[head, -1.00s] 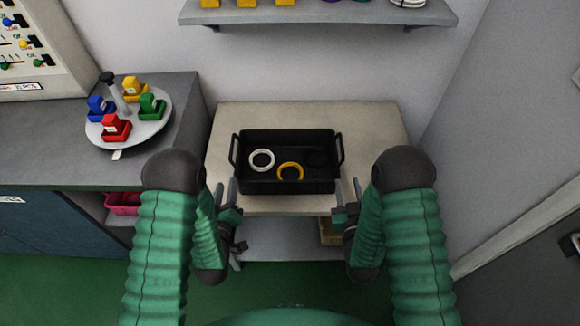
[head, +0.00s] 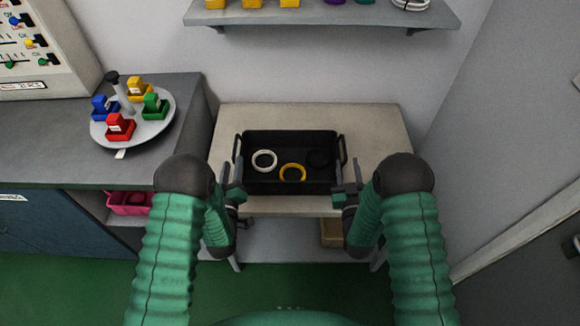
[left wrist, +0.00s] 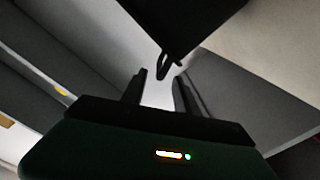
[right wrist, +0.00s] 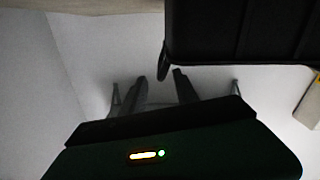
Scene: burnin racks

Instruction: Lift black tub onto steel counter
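The black tub (head: 290,187) sits upright on a small beige table against the wall. It holds a white ring (head: 264,161), a yellow ring (head: 292,173) and a dark ring (head: 319,158). It has a loop handle on each side. My left gripper (head: 232,190) is by the tub's left side. In the left wrist view its open fingers (left wrist: 160,88) point at the tub's handle (left wrist: 163,66), with nothing between them. My right gripper (head: 347,193) is by the right side. In the right wrist view its open fingers (right wrist: 163,88) are just below the handle (right wrist: 163,62).
The grey steel counter (head: 50,160) runs along the left, with a round turntable (head: 133,118) of coloured blocks on it. A wall shelf (head: 320,18) is above the beige table (head: 370,115). A pink bin (head: 130,203) sits under the counter. The counter's front part is clear.

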